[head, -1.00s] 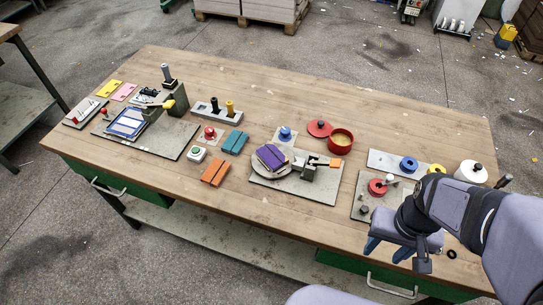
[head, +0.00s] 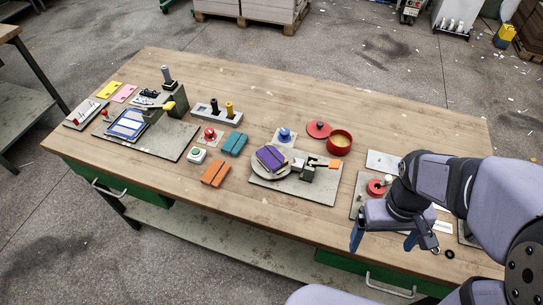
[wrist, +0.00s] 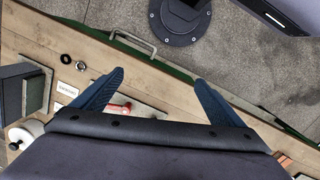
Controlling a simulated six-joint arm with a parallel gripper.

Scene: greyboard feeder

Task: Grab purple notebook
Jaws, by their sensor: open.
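The purple notebook (head: 270,157) lies on a round light plate of a small grey-based device (head: 308,190) near the middle of the table. It sits slightly tilted in the picture, with pale material under it. My gripper (head: 382,243) is open and empty above the front right part of the table, well to the right of the notebook. In the wrist view my two blue fingers (wrist: 150,88) are spread apart with nothing between them. The notebook does not show in the wrist view.
An orange notebook (head: 216,173) and a teal notebook (head: 235,143) lie left of the purple one. A red pot (head: 340,142) and its red lid (head: 318,129) stand behind. An orange-handled lever (head: 334,164) is right of the plate. Bare wood runs along the front edge.

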